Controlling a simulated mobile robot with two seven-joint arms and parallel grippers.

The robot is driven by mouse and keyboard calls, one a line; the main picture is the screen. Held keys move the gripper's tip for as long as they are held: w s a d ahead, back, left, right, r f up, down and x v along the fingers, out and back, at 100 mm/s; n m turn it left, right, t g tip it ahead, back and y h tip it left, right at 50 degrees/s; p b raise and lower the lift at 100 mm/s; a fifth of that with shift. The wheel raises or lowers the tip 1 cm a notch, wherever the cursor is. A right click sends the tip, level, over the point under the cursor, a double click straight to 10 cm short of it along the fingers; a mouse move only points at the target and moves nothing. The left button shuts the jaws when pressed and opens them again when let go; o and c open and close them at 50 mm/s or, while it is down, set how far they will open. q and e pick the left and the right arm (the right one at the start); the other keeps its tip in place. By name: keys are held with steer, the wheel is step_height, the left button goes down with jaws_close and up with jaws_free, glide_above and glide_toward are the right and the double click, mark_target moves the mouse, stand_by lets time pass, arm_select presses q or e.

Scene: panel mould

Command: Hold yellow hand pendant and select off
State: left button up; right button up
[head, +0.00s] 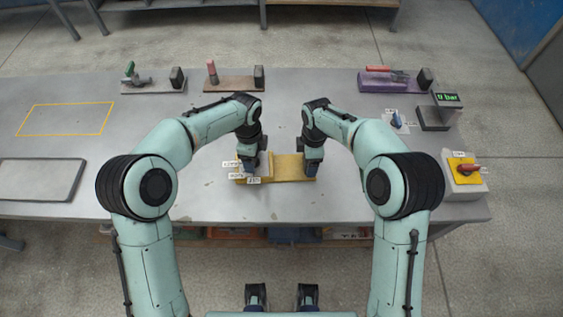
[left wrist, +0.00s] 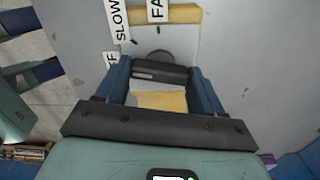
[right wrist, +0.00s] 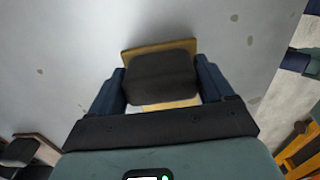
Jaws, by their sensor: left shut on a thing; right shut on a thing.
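The yellow hand pendant (head: 290,166) lies flat on the grey table between my two grippers. My left gripper (head: 251,168) is over its left end, among small white labels. In the left wrist view its blue fingers are shut on a dark selector knob (left wrist: 160,72). A SLOW label (left wrist: 120,20), a partly cut FA label (left wrist: 157,10) and a partly hidden label ending in F (left wrist: 110,62) surround the knob. Its exact pointing is hard to tell. My right gripper (head: 313,168) is shut on a dark grip block (right wrist: 162,78) at the pendant's right end.
A grey plate (head: 40,180) and a yellow outlined area (head: 65,119) are at left. Fixtures with clamps (head: 152,82) stand along the back.

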arm_select(q)
steer(key=shift+n, duration=1.1)
steer(key=o, duration=1.1)
steer(key=shift+c, duration=0.2)
step_height(320, 180, up, 12)
arm_select(e)
steer(key=o, duration=1.3)
